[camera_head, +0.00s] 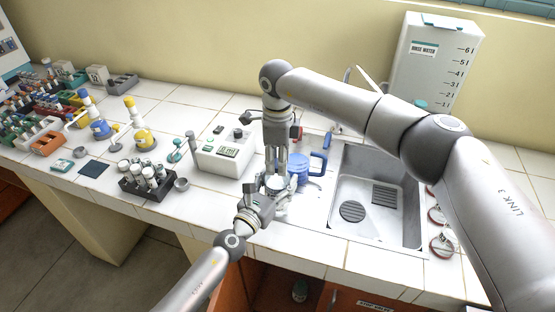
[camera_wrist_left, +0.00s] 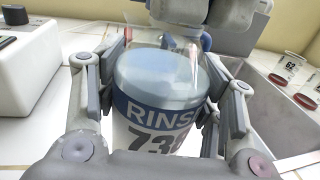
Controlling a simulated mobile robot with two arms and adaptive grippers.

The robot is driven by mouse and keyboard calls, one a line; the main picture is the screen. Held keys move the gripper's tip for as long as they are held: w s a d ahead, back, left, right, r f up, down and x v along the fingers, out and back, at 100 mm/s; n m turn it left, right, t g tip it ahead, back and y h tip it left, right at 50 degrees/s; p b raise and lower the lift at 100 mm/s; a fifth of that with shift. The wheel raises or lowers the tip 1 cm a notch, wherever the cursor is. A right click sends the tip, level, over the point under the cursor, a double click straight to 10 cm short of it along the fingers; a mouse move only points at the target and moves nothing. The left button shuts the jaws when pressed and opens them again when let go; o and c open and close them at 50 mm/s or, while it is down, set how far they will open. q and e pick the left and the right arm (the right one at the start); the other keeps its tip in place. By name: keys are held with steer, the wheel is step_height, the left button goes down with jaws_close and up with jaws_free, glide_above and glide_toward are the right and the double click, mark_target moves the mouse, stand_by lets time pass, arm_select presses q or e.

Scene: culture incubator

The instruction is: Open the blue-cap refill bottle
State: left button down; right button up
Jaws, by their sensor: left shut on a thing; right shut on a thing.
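The refill bottle (camera_wrist_left: 150,113) has a clear shoulder, pale blue contents and a blue-and-white label reading "RINS" with a number. It stands upright between the fingers of my left gripper (camera_wrist_left: 160,125), which is shut around its body. In the head view my left gripper (camera_head: 268,200) is at the counter's front, left of the sink. My right gripper (camera_head: 275,172) points down from directly above the bottle and is shut on its blue cap (camera_wrist_left: 180,11). In the head view the grippers hide most of the bottle.
A white instrument (camera_head: 222,155) is close on the left. A tube rack (camera_head: 146,183) stands farther left. A rinse-water tank (camera_head: 433,62) stands behind the sink.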

steer(key=n, duration=1.2)
steer(key=shift+n, duration=0.3)
steer(key=n, duration=0.3)
steer(key=shift+r, duration=0.15)
steer(key=shift+r, duration=1)
